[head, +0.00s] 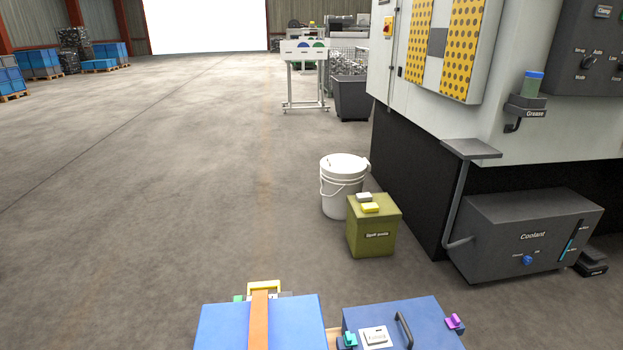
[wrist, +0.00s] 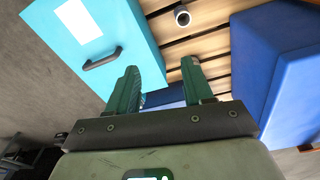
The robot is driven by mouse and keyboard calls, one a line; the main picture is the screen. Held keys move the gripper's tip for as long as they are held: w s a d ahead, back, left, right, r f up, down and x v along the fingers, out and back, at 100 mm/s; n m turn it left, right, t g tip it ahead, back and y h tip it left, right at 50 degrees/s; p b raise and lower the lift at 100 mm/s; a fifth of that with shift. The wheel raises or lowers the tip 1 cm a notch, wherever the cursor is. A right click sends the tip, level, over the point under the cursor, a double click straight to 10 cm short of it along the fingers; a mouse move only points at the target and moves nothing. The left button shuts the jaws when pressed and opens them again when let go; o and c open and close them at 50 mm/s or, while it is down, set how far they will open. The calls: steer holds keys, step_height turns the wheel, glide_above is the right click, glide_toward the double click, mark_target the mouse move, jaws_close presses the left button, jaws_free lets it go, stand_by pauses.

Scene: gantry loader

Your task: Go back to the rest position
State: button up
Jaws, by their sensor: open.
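In the wrist view my gripper (wrist: 160,90) is open. Its two green fingers stand apart with nothing held between them. Slatted wood lies beyond the fingers, with a small grey cylinder (wrist: 182,16) on it. A light blue box (wrist: 120,45) with a dark handle and a white label is to the left of the fingers. A dark blue block (wrist: 285,70) is to the right. My gripper does not show clearly in the head view.
In the head view, a blue box (head: 220,325) with an orange strap and another blue box (head: 425,315) with a handle are at the bottom. A green bin (head: 372,235), a white bucket (head: 343,195) and the coolant unit (head: 490,240) stand at the right. Open floor lies left.

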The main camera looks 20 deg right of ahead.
steer(key=s+a+r+n, duration=0.2)
steer(key=a+r+n, duration=0.1)
steer(key=a+n, duration=0.15)
step_height(320, 180, up, 22)
steer(key=a+p, duration=0.1)
steer(key=p, duration=2.1)
steer(key=shift+a+y, duration=0.15)
steer(key=shift+y, duration=0.15)
